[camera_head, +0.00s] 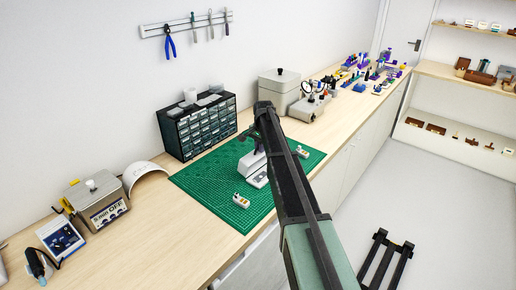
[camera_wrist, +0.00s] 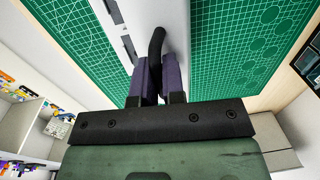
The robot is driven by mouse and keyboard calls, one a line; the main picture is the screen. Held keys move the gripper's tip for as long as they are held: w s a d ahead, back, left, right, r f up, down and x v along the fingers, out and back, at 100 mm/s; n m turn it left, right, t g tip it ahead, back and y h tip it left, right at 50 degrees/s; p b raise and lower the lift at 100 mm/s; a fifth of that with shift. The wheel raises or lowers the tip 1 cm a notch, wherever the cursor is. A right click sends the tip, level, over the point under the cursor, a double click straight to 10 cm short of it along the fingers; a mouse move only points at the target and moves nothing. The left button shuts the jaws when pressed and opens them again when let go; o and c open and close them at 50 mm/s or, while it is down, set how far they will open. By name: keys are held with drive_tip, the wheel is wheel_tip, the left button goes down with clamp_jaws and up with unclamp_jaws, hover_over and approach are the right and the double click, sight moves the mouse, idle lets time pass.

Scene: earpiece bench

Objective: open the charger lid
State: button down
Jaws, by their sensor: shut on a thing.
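The charger (camera_head: 252,163) is a pale grey-white box on the green mat, partly hidden behind my arm in the head view. In the wrist view its pale top surface (camera_wrist: 178,22) fills the upper middle. A black curved handle (camera_wrist: 157,42) stands on that surface. My gripper (camera_wrist: 150,72) has its two dark purple fingers closed on the handle's near end. In the head view my gripper (camera_head: 248,136) is at the charger's top, small and dark. I cannot tell from these views how far the lid is raised.
The green cutting mat (camera_head: 205,183) lies on the wooden bench. A small pale device (camera_head: 241,201) lies on its front part and another (camera_head: 302,152) on its right. A dark drawer cabinet (camera_head: 198,127) stands behind. A grey box (camera_head: 279,92) stands farther right.

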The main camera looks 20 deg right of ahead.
drive_tip(key=shift+w+a+f, duration=0.1)
drive_tip(key=shift+w+a, duration=0.15)
drive_tip(key=shift+w, duration=0.35)
drive_tip(key=shift+w+a, duration=0.25)
drive_tip(key=shift+w, duration=0.35)
drive_tip(key=c, duration=1.5)
unclamp_jaws()
drive_tip(key=r+p, duration=1)
drive_tip(key=shift+s+d+r+p, duration=0.15)
drive_tip(key=shift+s+r+p, duration=0.15)
drive_tip(key=shift+r, duration=0.1)
